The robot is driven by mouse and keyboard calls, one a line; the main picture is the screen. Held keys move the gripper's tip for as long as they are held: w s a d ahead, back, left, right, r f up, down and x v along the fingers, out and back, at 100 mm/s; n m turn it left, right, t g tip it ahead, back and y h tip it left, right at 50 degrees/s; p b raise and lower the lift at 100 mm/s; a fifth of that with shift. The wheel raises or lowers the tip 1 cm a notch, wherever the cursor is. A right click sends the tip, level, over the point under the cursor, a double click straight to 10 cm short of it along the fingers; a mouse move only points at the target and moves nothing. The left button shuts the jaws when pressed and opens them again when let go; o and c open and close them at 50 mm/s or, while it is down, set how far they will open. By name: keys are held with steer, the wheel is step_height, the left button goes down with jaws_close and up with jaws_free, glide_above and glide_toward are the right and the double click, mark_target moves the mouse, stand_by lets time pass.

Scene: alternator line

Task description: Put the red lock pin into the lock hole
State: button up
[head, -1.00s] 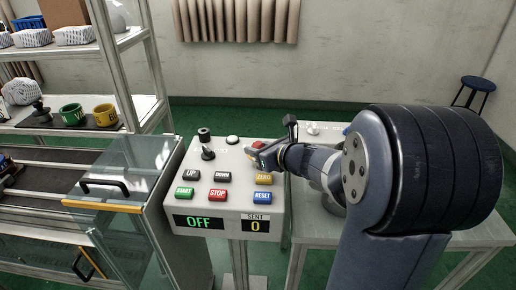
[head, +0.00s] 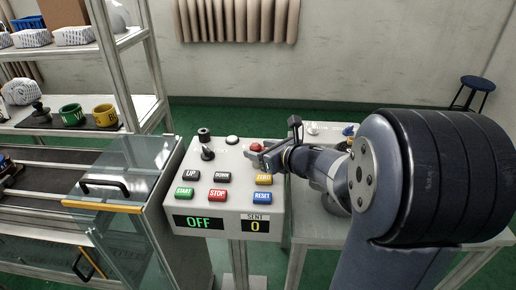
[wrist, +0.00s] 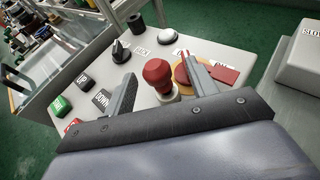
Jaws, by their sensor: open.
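A red round-headed knob on a pale stem (wrist: 158,76), which looks like the red lock pin, stands on the control panel in the wrist view. Its red top also shows in the head view (head: 256,147). My gripper (wrist: 160,70) is open, with one finger on each side of the knob in the picture; I cannot tell whether either touches it. In the head view my gripper (head: 264,160) is over the panel's right side. Behind the right finger are a yellow disc (wrist: 181,74) and a flat red piece (wrist: 222,75), partly hidden. I cannot make out the lock hole.
The sloped grey panel (head: 232,206) carries several push buttons, a black selector knob (head: 208,154), a black post (head: 204,135) and a white button (head: 232,140). Its display reads OFF. A glass-doored conveyor (head: 125,170) stands left, a grey table (head: 318,232) right.

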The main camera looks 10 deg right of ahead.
steer(key=p+v, duration=0.1)
steer(key=v, duration=0.8)
steer(key=shift+s+r, duration=0.1)
steer(key=shift+w+a+f, duration=0.3)
steer(key=shift+w, duration=0.2)
steer(key=x, duration=0.9)
steer(key=shift+w+a+r, duration=0.1)
steer(key=shift+w+r, duration=0.25)
steer(key=shift+r+p, duration=0.4)
steer(key=shift+r, duration=0.25)
steer(key=shift+s, duration=0.1)
steer(key=shift+f, duration=0.1)
